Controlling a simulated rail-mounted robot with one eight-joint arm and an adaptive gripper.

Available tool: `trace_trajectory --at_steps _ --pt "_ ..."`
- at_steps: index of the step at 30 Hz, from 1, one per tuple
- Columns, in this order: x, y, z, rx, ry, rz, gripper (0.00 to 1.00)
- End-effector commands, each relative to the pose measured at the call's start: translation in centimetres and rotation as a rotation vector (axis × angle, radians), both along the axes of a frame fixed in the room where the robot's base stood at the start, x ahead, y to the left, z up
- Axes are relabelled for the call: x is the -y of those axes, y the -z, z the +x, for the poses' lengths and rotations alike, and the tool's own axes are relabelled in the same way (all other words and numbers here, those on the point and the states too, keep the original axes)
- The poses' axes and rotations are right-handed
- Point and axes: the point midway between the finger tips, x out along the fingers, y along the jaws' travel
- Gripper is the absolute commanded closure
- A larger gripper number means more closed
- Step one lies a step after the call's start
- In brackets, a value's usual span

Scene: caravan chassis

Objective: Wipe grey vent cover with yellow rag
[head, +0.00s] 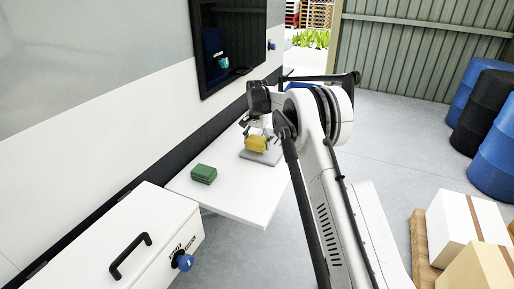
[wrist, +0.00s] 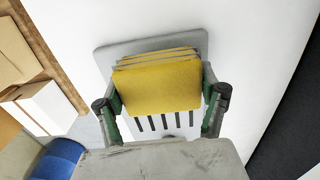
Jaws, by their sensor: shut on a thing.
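The yellow rag (wrist: 158,88) is a folded, layered block held between the two fingers of my gripper (wrist: 160,100). My gripper is shut on it, with a finger on each side. The grey vent cover (wrist: 112,54) is a flat rounded plate with dark slots, right behind and below the rag in the wrist view. In the head view the yellow rag (head: 256,143) is over the grey vent cover (head: 264,158), which lies on the white table. I cannot tell whether the rag touches the cover. The rag hides the cover's middle.
A green block (head: 204,174) lies on the white table (head: 225,194), left of the vent cover. A white box with a black handle (head: 131,256) and blue knob (head: 183,262) stands at the front. The white-grey wall rises along the left. Cartons (head: 466,225) and barrels (head: 497,145) stand at right.

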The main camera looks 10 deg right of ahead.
Motion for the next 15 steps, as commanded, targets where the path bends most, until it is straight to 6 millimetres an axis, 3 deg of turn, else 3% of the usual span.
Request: trace_trajectory --at_steps 15 --pt "0.0 -4.7 0.0 0.0 0.0 0.0 0.52"
